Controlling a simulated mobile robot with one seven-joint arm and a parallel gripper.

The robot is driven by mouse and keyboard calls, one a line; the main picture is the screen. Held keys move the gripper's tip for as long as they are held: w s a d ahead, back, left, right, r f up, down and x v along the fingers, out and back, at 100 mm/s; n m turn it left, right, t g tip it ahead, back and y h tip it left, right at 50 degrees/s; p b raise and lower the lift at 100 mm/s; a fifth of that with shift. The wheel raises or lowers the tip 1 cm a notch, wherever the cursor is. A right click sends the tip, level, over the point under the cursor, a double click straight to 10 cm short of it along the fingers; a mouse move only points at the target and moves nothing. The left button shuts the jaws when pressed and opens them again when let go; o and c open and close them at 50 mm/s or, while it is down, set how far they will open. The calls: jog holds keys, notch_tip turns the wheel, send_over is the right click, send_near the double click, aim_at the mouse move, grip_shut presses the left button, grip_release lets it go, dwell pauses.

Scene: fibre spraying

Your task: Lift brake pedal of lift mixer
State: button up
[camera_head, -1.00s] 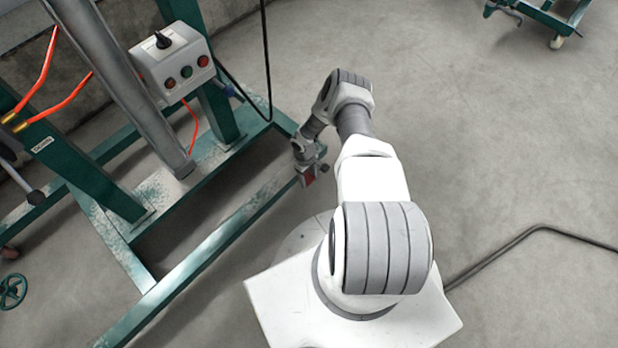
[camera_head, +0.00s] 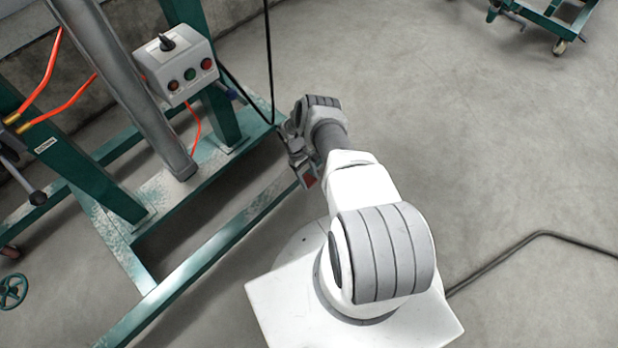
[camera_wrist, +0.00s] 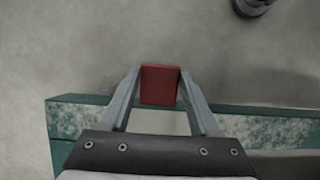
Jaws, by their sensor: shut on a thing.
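The brake pedal (camera_wrist: 160,85) is a small red block in the middle of the wrist view. The two grey fingers of my gripper (camera_wrist: 160,92) sit on either side of it, shut on it. In the head view a bit of the red pedal (camera_head: 309,181) shows below my wrist, at the right end of the lift mixer's green base frame (camera_head: 215,247). My arm hides most of my gripper there. The green frame beam (camera_wrist: 255,128) runs behind the fingers in the wrist view, worn and speckled with white.
A grey control box (camera_head: 176,68) with a knob and coloured buttons is on the mixer's post. A black cable (camera_head: 269,60) hangs near my arm. A dark hose (camera_head: 500,262) lies at right. A green wheeled cart (camera_head: 555,20) stands far right. Floor between is clear.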

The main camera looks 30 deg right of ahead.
jog(key=o, duration=1.1)
jog(key=shift+d+r, duration=0.1)
jog(key=shift+d, duration=0.1)
jog(key=shift+o, duration=1.3)
jog(key=shift+a, duration=0.1)
jog(key=p+v, duration=0.4)
jog(key=v, duration=1.3)
jog(key=shift+r+p, duration=0.2)
jog(key=shift+p, duration=0.1)
